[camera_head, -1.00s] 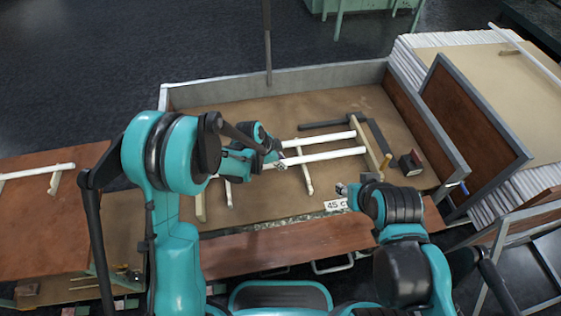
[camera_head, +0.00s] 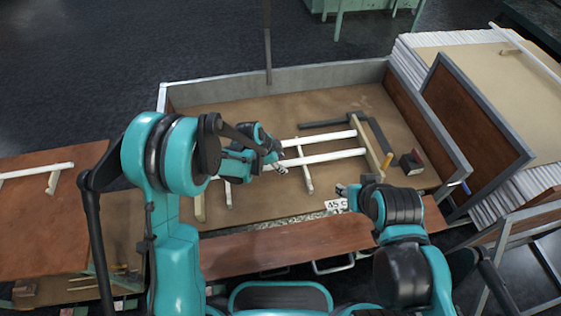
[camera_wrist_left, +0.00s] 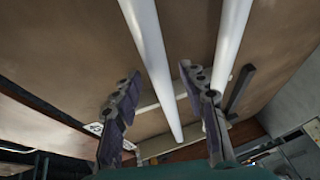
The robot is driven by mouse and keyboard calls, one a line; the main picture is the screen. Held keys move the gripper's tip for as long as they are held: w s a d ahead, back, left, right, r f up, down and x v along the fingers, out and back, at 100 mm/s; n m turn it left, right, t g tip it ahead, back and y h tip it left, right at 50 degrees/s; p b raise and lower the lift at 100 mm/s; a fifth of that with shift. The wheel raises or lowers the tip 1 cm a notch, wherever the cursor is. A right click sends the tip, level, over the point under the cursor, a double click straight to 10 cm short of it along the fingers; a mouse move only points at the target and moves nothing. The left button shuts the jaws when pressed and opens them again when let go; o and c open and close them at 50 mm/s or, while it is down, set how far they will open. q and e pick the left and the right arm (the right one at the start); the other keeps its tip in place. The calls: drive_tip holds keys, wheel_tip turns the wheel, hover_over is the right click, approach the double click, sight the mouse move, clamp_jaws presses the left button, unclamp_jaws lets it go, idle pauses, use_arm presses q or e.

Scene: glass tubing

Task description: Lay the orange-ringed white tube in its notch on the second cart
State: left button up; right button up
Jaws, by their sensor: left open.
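Two white tubes lie side by side in the framed cart, a far one (camera_head: 325,139) and a near one (camera_head: 338,155). I see no orange ring on either, so I cannot tell which is the ringed one. Their right ends are at a wooden notch bar (camera_head: 366,146); a second wooden bar (camera_head: 305,172) crosses under them. My left gripper (camera_head: 281,168) is open by the near tube's left part. In the left wrist view, one tube (camera_wrist_left: 157,70) shows between its spread fingers (camera_wrist_left: 160,112); the other (camera_wrist_left: 230,35) passes behind the right finger. My right gripper (camera_head: 342,189) is by the white label, its jaws unclear.
The white label (camera_head: 335,205) sits at the cart's front edge. A brown table (camera_head: 60,225) with a white tube (camera_head: 45,170) stands at the left.

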use_arm(q)
drive_tip(key=shift+r+p, duration=0.35)
drive_tip(key=shift+r, duration=0.05)
drive_tip(key=s+a+r+n+t+y+p, duration=0.15)
drive_tip(key=s+a+r+n, duration=0.3)
drive_tip(key=r, duration=0.55)
drive_tip(key=s+a+r+n+p, duration=0.3)
drive_tip(key=s+a+r, duration=0.3)
drive_tip(key=r, duration=0.5)
drive_tip(key=s+a+r+n+t+y, duration=0.2)
drive_tip(key=s+a+n, duration=0.5)
drive_tip(key=s, duration=0.4)
drive_tip(key=shift+a+r+n+t, duration=0.2)
drive_tip(key=shift+r+n+t, duration=0.2)
drive_tip(key=shift+n, duration=0.45)
drive_tip(key=shift+s+y, duration=0.1)
drive_tip(key=shift+y, duration=0.15)
